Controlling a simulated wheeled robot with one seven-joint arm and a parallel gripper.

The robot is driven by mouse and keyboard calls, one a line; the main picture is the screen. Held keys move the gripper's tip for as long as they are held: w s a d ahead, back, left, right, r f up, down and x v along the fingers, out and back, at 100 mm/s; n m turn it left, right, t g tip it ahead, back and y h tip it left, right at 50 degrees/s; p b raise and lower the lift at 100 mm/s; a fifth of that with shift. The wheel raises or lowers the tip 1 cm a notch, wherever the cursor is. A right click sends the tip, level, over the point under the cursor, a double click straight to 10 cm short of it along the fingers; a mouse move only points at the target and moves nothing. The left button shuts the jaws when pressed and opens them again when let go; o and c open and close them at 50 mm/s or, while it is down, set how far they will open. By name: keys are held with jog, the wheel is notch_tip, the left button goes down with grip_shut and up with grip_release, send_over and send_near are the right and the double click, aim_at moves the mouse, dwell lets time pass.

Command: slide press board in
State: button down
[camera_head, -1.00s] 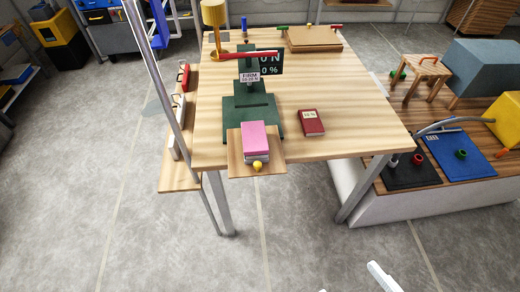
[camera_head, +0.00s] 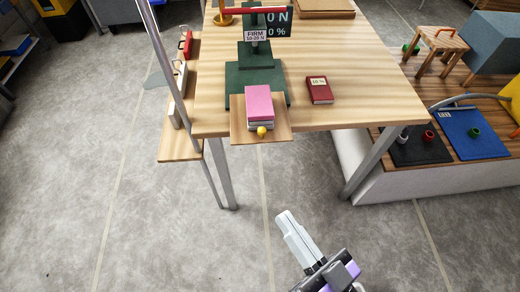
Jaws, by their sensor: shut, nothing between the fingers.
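The press board (camera_head: 281,132) is a light wooden board with a small yellow knob (camera_head: 261,131) at its front edge. It sticks out past the front edge of the table, in front of the green press (camera_head: 283,84). A pink-topped stack (camera_head: 259,103) lies on the board. The press has a red bar and a sign reading FIRM. My gripper (camera_head: 281,214) is at the lower middle of the view, over the floor, in front of and below the board. It looks shut and empty, and is well apart from the knob.
A dark red book (camera_head: 319,90) lies on the table (camera_head: 365,95) right of the press. A low bench (camera_head: 460,180) with dark and blue mats stands at the right. The floor before the table is clear.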

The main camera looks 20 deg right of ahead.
jog(key=w+a+m+t+h+b, duration=0.1)
jog(key=w+a+m+t+b, duration=0.2)
jog(key=w+a+m, duration=0.25)
jog(key=m+g+h+b, duration=0.2)
jog(key=m+g+h, duration=0.2)
jog(key=m+h, duration=1.05)
send_near(261, 136)
jog(key=w+d+r, duration=0.1)
jog(key=w+d+r+m+y, duration=0.1)
jog(key=w, duration=0.1)
jog(key=w+d+r+m+y, duration=0.1)
jog(key=shift+w+d+r, duration=0.3)
